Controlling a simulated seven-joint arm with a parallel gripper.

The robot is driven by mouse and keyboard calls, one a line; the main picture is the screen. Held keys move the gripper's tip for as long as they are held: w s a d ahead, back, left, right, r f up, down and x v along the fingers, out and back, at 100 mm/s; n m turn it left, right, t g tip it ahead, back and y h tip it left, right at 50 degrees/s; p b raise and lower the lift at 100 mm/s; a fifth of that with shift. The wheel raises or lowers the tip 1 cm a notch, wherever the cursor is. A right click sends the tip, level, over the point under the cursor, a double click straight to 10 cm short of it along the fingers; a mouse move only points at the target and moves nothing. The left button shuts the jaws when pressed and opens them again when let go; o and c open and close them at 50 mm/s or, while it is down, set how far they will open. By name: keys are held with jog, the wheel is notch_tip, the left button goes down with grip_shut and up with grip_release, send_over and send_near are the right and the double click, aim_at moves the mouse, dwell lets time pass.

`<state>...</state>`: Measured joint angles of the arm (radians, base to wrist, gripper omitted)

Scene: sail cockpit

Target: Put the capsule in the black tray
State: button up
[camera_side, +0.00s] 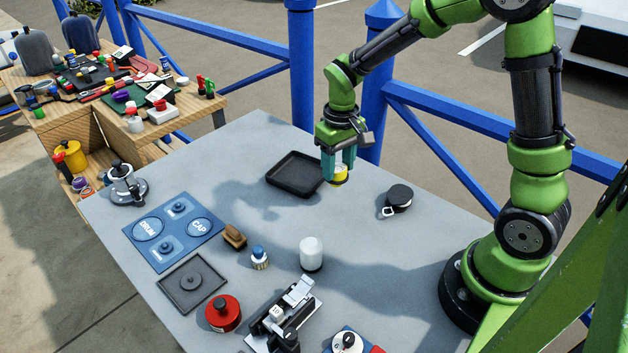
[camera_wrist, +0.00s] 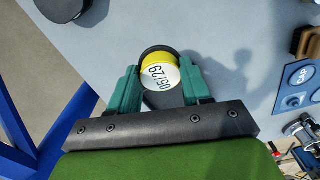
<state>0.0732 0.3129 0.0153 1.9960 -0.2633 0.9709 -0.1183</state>
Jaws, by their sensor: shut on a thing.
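My gripper (camera_side: 339,168) is shut on a short round yellow thing, which I take to be the capsule (camera_side: 341,180). In the wrist view the capsule (camera_wrist: 160,72) has a yellow band, a white face reading "05/29" and a dark rim, and sits between the green fingers of my gripper (camera_wrist: 160,85). The black tray (camera_side: 271,181) is a shallow rectangle lying on the grey table. It looks empty where I can see it. My gripper hangs above the table by the tray's right end and hides part of that end. The height gap is hard to tell.
A black round object (camera_side: 398,196) lies to the right. A white dome-topped piece (camera_side: 311,254), a small blue-and-white bottle (camera_side: 259,257), a brown block (camera_side: 235,236) and a red canister (camera_side: 223,313) stand nearer. A blue panel (camera_side: 159,257) lies left. Blue rails (camera_side: 450,118) run behind the table.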

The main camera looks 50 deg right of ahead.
jog(key=w, duration=0.8)
jog(key=w+f, duration=0.1)
jog(key=w, duration=0.2)
jog(key=shift+w+d, duration=0.35)
jog(key=shift+w, duration=0.05)
jog(key=shift+w+f, duration=0.15)
jog(key=shift+w, duration=0.1)
jog(key=shift+f, duration=1.65)
jog(key=shift+f, duration=0.15)
jog(key=o, duration=1.1)
